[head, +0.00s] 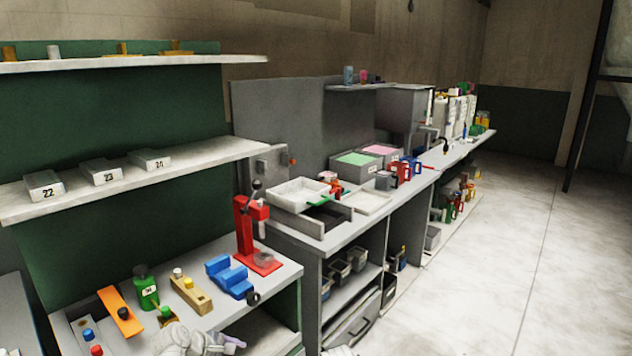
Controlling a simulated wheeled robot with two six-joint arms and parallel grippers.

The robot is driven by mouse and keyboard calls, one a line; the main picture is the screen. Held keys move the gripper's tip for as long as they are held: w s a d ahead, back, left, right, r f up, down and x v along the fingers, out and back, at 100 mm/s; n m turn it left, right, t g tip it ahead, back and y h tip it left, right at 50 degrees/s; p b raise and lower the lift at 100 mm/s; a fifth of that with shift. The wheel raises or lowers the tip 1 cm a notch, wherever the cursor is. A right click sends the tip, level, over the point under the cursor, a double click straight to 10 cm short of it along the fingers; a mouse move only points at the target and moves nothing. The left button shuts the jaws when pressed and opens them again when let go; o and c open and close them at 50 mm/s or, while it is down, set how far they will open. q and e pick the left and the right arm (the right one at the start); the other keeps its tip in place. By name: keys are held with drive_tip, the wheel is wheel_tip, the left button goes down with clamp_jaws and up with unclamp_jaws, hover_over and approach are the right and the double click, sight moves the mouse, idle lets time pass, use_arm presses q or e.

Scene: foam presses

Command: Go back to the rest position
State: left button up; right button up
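A whitish-grey jointed part, which looks like my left arm with its gripper (195,342), shows at the bottom edge in front of the left bench (283,283). The frame edge cuts it off, and its fingers cannot be made out. A small purple piece shows at its right end; I cannot tell whether it is held. A small pale shape at the bottom edge, right of this, may be part of my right arm; no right gripper can be made out.
Shelves with numbered boxes (45,186) hang above. A long grey bench with trays (300,192) runs back. The floor (490,260) at right is clear.

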use_arm(q)
drive_tip(key=s+d+f+m+g+y+p, duration=0.2)
drive_tip(key=s+d+m+g+y, duration=0.4)
drive_tip(key=s+d+m, duration=0.8)
drive_tip(key=s+m, duration=0.1)
drive_tip(key=m, duration=0.6)
drive_tip(key=shift+s, duration=0.35)
